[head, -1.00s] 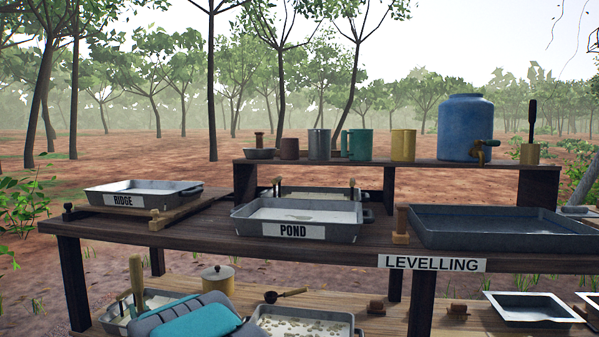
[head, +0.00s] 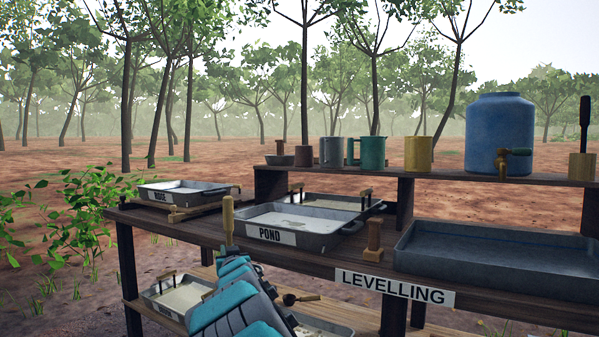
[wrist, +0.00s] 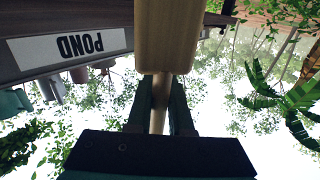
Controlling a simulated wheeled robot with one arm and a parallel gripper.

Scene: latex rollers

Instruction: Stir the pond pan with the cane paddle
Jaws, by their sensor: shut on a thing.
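The pond pan (head: 335,240) is a grey metal tray labelled POND, with whitish liquid in it, on the table's upper deck. Its label also shows upside down in the wrist view (wrist: 68,47). The cane paddle (head: 228,214) is pale wood; one end stands upright above my gripper (head: 230,256), left of the pond pan's front corner in the head view. In the wrist view, my gripper (wrist: 160,103) is shut on the paddle's thin shaft, and a broad wooden part (wrist: 168,40) lies past the fingers. The paddle's lower part is hidden in the head view.
A wooden stamp-like block (head: 374,240) stands right of the pond pan, then a large empty-looking tray (head: 500,262). Another labelled pan (head: 185,197) is at left. A raised shelf (head: 470,175) behind holds mugs and a blue barrel (head: 499,130). Pans lie on the lower shelf.

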